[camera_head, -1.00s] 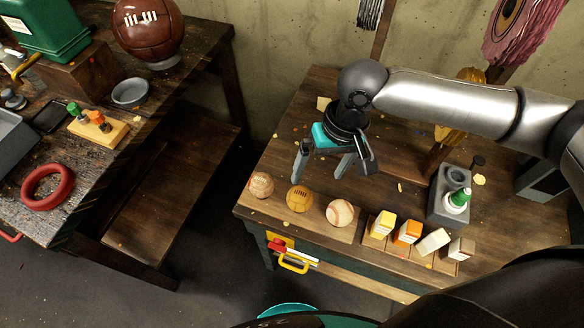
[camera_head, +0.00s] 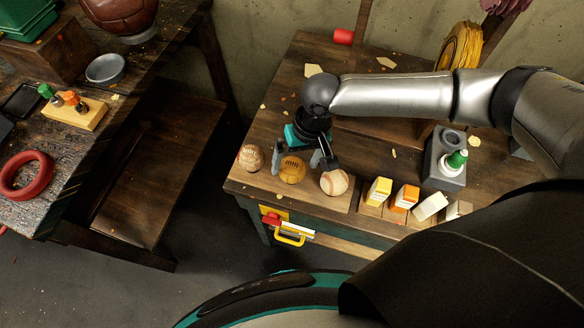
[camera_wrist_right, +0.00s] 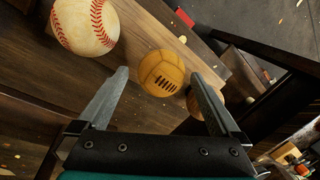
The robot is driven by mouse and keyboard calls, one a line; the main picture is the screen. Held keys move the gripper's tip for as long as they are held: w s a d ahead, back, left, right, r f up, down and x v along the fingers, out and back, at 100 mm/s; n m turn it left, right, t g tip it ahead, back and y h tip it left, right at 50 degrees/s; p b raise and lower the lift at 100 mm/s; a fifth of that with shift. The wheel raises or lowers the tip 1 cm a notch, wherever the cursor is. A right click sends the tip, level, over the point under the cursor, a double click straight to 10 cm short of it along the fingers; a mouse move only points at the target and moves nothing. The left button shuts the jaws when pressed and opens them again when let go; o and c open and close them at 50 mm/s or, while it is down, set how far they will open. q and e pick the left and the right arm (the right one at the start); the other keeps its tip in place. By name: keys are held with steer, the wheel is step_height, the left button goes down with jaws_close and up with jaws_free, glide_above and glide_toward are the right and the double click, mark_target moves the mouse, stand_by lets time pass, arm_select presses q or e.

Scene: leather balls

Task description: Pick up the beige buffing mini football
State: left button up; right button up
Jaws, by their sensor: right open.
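The mini football (camera_head: 292,169), a yellow-tan ball with dark laces, sits in the middle of a row of three balls on a wooden board near the table's front edge. It also shows in the right wrist view (camera_wrist_right: 162,73), between and beyond the fingertips. My right gripper (camera_head: 296,163) is open and empty, pointing down just over the mini football, one finger on each side of it. I cannot tell whether the fingers touch it. My left gripper is not in view.
A brown ball (camera_head: 251,157) sits close on the left and a white baseball with red stitching (camera_head: 334,183) close on the right. Small boxes (camera_head: 404,197) stand right of the baseball. A grey holder with a green-capped bottle (camera_head: 446,166) stands behind them.

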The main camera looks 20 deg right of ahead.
mark_target(295, 164)
steer(key=f, duration=0.1)
steer(key=a+f, duration=0.1)
steer(key=f, duration=0.1)
steer(key=shift+f+b, duration=0.15)
steer(key=shift+b, duration=0.15)
steer(key=c, duration=0.9)
steer(key=shift+c, duration=0.3)
steer(key=shift+r, duration=0.2)
